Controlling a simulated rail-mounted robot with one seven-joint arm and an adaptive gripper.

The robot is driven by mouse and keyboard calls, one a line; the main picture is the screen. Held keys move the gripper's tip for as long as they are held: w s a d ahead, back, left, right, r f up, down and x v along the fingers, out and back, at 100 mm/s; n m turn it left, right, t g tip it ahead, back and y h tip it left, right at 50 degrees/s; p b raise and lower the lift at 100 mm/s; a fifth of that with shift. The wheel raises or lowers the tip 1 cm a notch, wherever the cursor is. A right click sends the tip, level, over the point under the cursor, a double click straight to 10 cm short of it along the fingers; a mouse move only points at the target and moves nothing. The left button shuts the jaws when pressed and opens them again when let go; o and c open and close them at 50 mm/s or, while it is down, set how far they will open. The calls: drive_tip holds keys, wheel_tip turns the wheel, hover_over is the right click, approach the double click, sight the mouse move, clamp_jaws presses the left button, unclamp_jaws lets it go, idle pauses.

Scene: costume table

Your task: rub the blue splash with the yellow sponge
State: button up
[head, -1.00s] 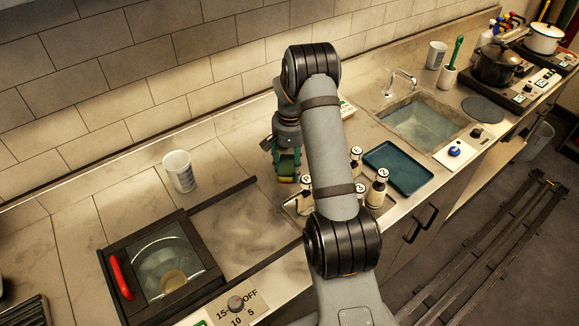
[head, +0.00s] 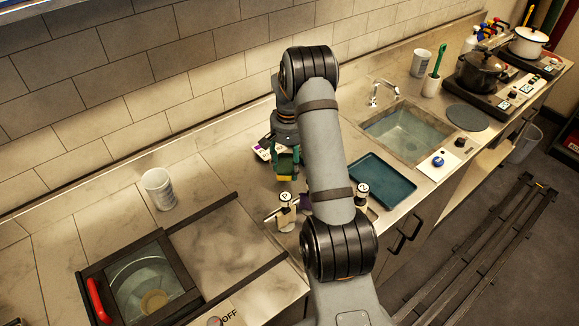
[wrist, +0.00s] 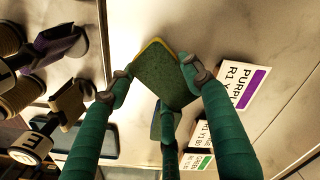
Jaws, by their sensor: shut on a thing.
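The sponge (wrist: 165,75) is in my gripper (wrist: 157,82); in the wrist view it shows a dark green face with a yellow edge. Its fingertips press on two sides of the sponge. In the head view the gripper (head: 286,160) points down, with the yellow of the sponge (head: 285,178) below it, over the counter behind the bottles. I cannot tell whether the sponge touches the counter. I do not make out a blue splash in either view; the arm hides part of the counter.
A blue tray (head: 382,182) and sink (head: 405,130) are to the right. A white cup (head: 159,188) stands left, with clear counter between.

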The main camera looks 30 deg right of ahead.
drive_tip(key=shift+r, duration=0.7)
wheel_tip(320, 180, up, 2)
drive_tip(key=shift+w+d+r+p, duration=0.1)
drive_tip(key=shift+p, duration=0.95)
drive_tip(key=shift+r+p, duration=0.5)
drive_tip(key=shift+r, duration=0.2)
drive_tip(key=shift+f, duration=0.15)
